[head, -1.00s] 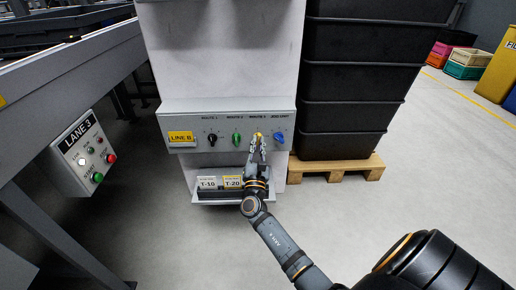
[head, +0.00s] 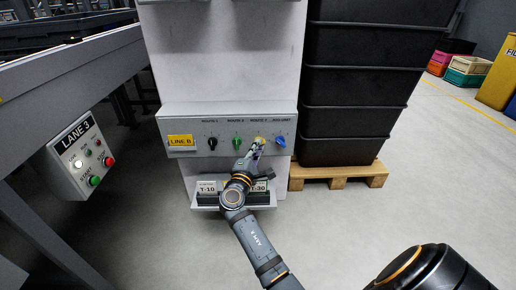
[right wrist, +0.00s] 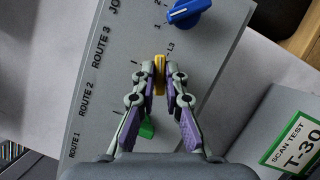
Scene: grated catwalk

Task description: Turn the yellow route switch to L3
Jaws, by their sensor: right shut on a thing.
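The yellow route switch (head: 261,139) is the third of the knobs in a row on the grey control panel (head: 180,119), under the ROUTE 3 label. My right gripper (head: 257,148) is shut on it, coming from below and left. In the right wrist view the yellow knob (right wrist: 159,75) stands between the two fingertips (right wrist: 159,84). Its top end points up in the picture, close to the left of the L3 mark (right wrist: 170,48). Whether it lines up exactly with L3 I cannot tell. My left gripper is not in view.
A blue knob (head: 281,141) is just right of the yellow one; a green knob (head: 237,142) and a black knob (head: 212,143) are left. A card shelf (head: 205,200) lies below. Stacked black crates (head: 345,130) stand right, the LANE 3 box (head: 80,160) left.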

